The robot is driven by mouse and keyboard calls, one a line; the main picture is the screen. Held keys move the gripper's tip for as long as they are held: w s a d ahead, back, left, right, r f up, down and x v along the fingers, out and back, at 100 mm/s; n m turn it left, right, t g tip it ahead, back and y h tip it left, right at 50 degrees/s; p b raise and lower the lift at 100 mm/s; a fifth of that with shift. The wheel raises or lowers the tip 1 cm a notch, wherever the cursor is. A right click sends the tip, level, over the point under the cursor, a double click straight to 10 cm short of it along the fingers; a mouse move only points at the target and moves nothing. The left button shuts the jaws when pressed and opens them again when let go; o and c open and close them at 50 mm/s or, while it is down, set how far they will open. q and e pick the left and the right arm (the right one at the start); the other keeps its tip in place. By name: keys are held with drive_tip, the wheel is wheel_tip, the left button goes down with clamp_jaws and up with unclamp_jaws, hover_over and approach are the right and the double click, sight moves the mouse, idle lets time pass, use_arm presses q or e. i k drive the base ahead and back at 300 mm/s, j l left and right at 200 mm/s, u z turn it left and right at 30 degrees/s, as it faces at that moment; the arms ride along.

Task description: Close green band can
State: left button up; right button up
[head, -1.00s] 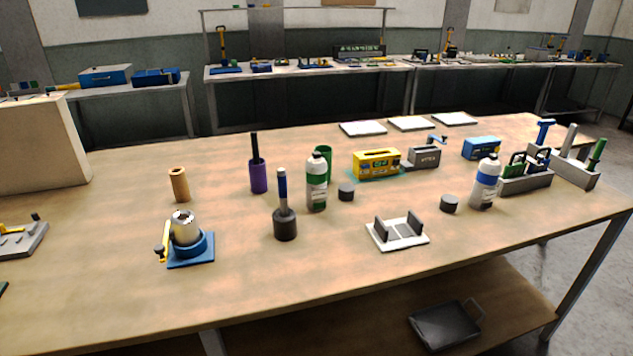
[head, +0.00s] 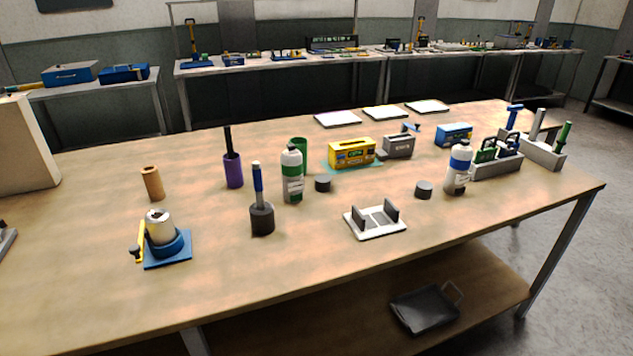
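The green band can (head: 292,176) stands upright on the workbench. It is a white bottle-shaped can with a green band and a dark top opening. A dark grey round cap (head: 323,184) lies on the bench just right of it. A similar can with a blue band (head: 458,168) stands further right, with another dark round cap (head: 424,189) to its left. I cannot tell which cap belongs to which can beyond their closeness. Neither of my grippers is in view.
A black holder with a blue-handled tool (head: 262,217) stands front left of the green band can. A purple cup (head: 232,171), green cylinder (head: 299,150) and yellow box (head: 351,153) stand nearby.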

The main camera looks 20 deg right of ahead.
sight(291, 162)
drive_tip(key=i+l+u, duration=0.15)
drive_tip(key=l+u, duration=0.3)
drive_tip(key=l, duration=0.55)
drive_tip(key=l+u, duration=0.4)
drive_tip(key=l, duration=0.55)
